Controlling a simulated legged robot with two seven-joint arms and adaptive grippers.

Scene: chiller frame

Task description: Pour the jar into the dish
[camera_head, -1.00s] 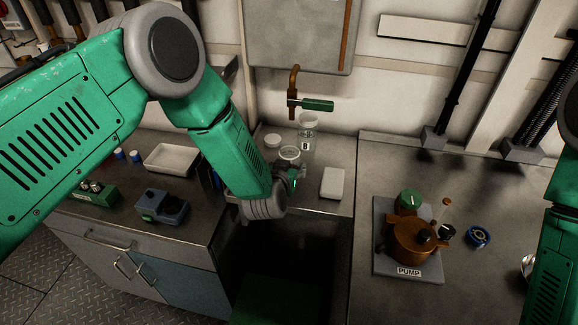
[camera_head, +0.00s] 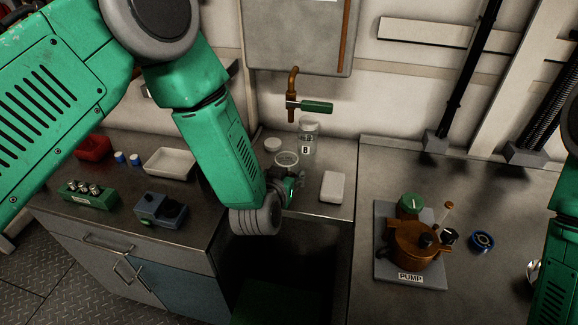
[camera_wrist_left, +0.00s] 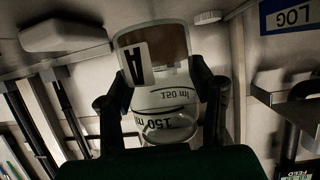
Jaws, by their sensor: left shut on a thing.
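A clear glass jar (camera_wrist_left: 168,100) with an "A" label and 150 ml marks fills the middle of the left wrist view. A brown area shows at its upper part; whether that is its contents, I cannot tell. My left gripper (camera_wrist_left: 162,85) has a dark finger on each side of the jar and is shut on it. A shallow white dish (camera_head: 170,162) sits on the bench to the left. My right gripper is out of view.
A second jar labelled B (camera_head: 308,138) and a white round lid (camera_head: 272,144) stand at the back. A white block (camera_head: 333,186) lies right of the gripper. A green-handled tap (camera_head: 312,106) hangs above. A blue-grey device (camera_head: 160,210) and a pump (camera_head: 415,240) flank the dark gap.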

